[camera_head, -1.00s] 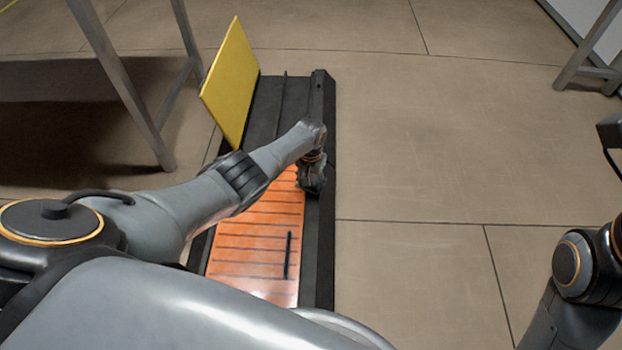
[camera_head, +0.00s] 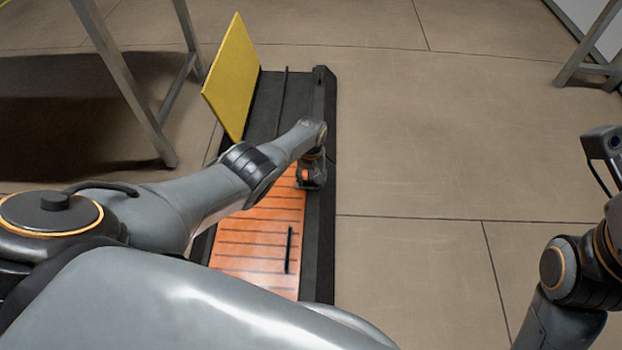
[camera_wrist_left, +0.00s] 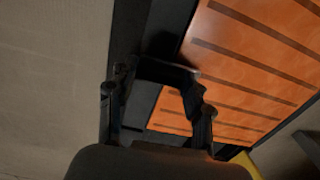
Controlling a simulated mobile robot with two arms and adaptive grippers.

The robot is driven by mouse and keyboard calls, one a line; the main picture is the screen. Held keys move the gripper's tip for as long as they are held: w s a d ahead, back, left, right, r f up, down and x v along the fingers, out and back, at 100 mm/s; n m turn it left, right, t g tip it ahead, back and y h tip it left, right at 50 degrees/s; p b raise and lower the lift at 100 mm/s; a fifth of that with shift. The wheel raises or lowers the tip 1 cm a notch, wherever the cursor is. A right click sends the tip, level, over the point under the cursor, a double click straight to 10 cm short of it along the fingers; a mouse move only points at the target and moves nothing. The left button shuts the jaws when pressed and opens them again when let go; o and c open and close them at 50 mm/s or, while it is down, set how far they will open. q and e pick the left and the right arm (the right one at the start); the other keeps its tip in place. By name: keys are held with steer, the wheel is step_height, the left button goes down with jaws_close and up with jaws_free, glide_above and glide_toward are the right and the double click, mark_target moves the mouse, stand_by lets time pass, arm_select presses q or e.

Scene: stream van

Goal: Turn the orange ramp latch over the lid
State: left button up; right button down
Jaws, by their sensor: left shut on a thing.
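The orange ribbed lid (camera_head: 262,232) lies flat in a long black frame (camera_head: 320,245) on the floor, partly hidden by my left arm. My left gripper (camera_head: 312,184) points down at the lid's far right corner, over the frame's right rail. In the left wrist view my left gripper (camera_wrist_left: 160,76) is shut on a dark piece beside the lid (camera_wrist_left: 255,65), its fingers still spaced apart. This piece seems to be the ramp latch; its orange colour is not clear there.
A yellow panel (camera_head: 232,80) stands tilted on the frame's far left side. A black bar handle (camera_head: 288,250) sits on the lid. A grey table leg (camera_head: 125,85) stands at the upper left. The floor (camera_head: 430,150) right of the frame is clear.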

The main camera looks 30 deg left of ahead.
mark_target(312, 181)
arm_select(q)
steer(key=o, duration=1.2)
steer(key=shift+c, duration=0.2)
step_height(312, 181, up, 12)
steer(key=shift+d, duration=0.1)
stand_by(0.4)
